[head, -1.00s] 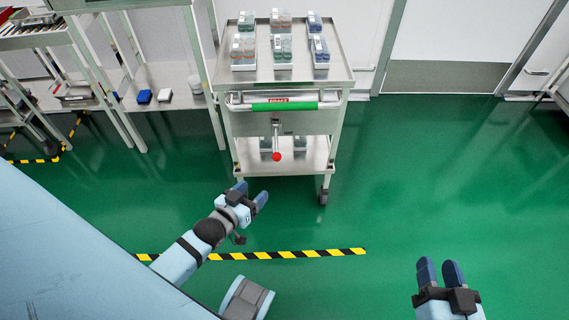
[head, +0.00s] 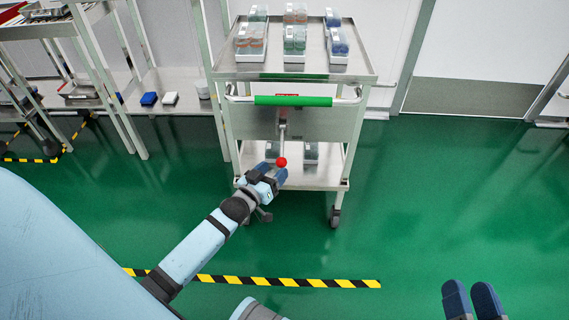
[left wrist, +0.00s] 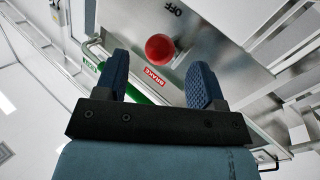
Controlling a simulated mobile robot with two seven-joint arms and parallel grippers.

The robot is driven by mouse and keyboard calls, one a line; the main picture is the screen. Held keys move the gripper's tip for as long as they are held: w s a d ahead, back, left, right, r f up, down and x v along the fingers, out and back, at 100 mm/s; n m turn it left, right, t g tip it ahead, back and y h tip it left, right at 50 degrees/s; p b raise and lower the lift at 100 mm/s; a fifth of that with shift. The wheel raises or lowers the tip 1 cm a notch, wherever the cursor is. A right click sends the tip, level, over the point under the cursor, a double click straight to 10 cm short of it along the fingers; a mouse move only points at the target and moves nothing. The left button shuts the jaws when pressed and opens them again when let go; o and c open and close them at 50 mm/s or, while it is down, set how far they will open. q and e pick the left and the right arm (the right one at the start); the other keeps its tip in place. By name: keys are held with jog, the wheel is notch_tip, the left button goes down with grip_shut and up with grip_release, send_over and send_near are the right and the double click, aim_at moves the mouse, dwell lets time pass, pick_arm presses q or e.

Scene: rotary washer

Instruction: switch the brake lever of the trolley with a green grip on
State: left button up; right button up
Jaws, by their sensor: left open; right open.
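The trolley (head: 340,72) with a green grip (head: 293,101) stands ahead of me. Its brake lever (head: 282,140) hangs down from the front panel and ends in a red knob (head: 281,162). My left gripper (head: 272,174) is open at the knob. In the left wrist view the red knob (left wrist: 160,48) shows between the lines of the two open fingers (left wrist: 160,80), near their tips; I cannot tell whether they touch it. An OFF marking (left wrist: 172,9) and a red BRAKE label (left wrist: 155,78) are on the panel. My right gripper (head: 472,298) is open and empty at the lower right.
The trolley carries several small boxes (head: 295,38) on top and some on its lower shelf. A rack (head: 75,60) stands at the left. The green floor right of the trolley is clear. Yellow-black tape (head: 290,282) crosses the floor in front.

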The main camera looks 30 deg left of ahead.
aim_at(285, 159)
pick_arm(q)
jog(key=w+b, duration=0.1)
jog(key=w, duration=0.5)
jog(key=shift+b, duration=0.3)
pick_arm(e)
notch_tip(285, 159, down, 3)
jog(key=shift+a+f+g, duration=0.1)
jog(key=shift+g, duration=0.6)
pick_arm(q)
jog(key=shift+c, duration=0.4)
jog(key=c, duration=1.1)
jog(key=shift+d, duration=0.1)
